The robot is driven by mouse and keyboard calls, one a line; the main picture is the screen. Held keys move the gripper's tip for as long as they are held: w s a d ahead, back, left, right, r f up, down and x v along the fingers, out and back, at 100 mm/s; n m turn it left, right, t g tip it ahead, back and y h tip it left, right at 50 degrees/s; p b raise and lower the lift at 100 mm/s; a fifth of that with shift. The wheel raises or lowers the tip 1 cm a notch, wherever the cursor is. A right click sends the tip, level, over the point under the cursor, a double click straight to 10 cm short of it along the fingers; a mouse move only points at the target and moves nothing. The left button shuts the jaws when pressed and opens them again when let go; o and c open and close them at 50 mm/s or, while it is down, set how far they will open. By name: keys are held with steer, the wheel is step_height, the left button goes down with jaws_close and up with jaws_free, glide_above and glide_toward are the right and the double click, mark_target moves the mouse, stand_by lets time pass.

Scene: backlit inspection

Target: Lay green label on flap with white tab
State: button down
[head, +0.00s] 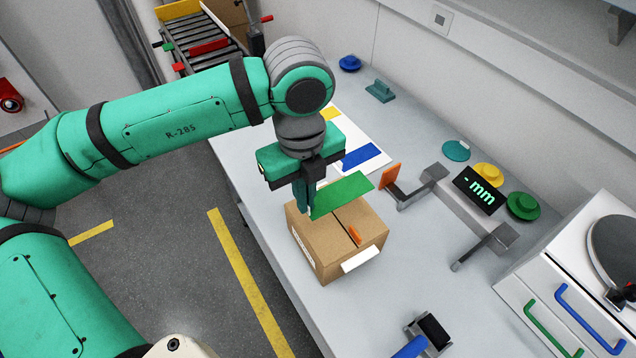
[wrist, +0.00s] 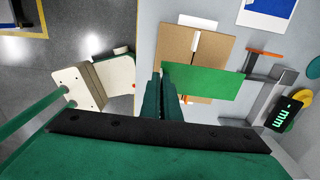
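My gripper (head: 306,205) is shut on one end of the flat green label (head: 343,194) and holds it out to the right above a closed cardboard box (head: 320,250). In the wrist view the green label (wrist: 207,81) crosses the middle of the box top.
A gauge with an "mm" display (head: 479,190) and an orange-tipped jaw (head: 390,176) stands close to the right of the label. A white sheet with a blue label (head: 362,158) lies behind the box. A blue-handled tool (head: 412,347) lies in front.

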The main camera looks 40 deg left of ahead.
steer(key=shift+w, duration=0.15)
steer(key=shift+s+d, duration=0.1)
steer(key=shift+s, duration=0.25)
step_height(320, 180, down, 3)
steer(key=shift+w+f, duration=0.15)
steer(key=shift+f, duration=1.2)
steer(key=shift+f, duration=1.2)
steer(key=c, duration=1.9)
jaws_free()
steer(key=shift+c, duration=0.2)
